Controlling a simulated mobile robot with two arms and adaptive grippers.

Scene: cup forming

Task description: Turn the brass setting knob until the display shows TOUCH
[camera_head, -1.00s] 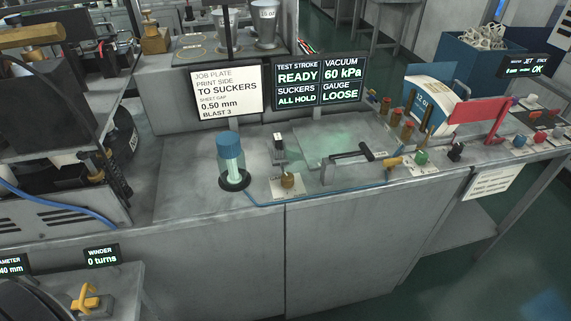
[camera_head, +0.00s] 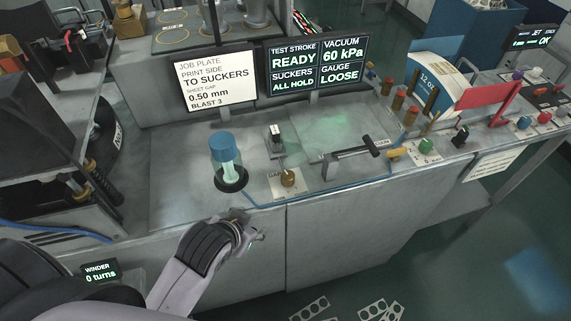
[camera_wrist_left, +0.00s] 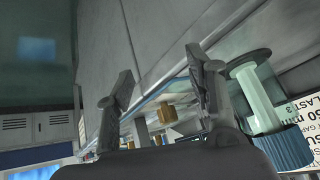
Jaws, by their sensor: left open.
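The brass setting knob (camera_head: 288,178) stands on a small pale plate on the grey bench top, near its front edge. It also shows in the left wrist view (camera_wrist_left: 166,113), between the two fingers in the picture but farther off. The display (camera_head: 319,63) reads TEST STROKE READY, VACUUM 60 kPa, SUCKERS ALL HOLD and GAUGE LOOSE. My left gripper (camera_head: 254,231) is in front of the bench, below and left of the knob and apart from it. In the left wrist view its fingers (camera_wrist_left: 158,85) are spread with nothing between them. My right gripper is not in view.
A white job card (camera_head: 216,79) stands behind. A blue hose runs along the front edge.

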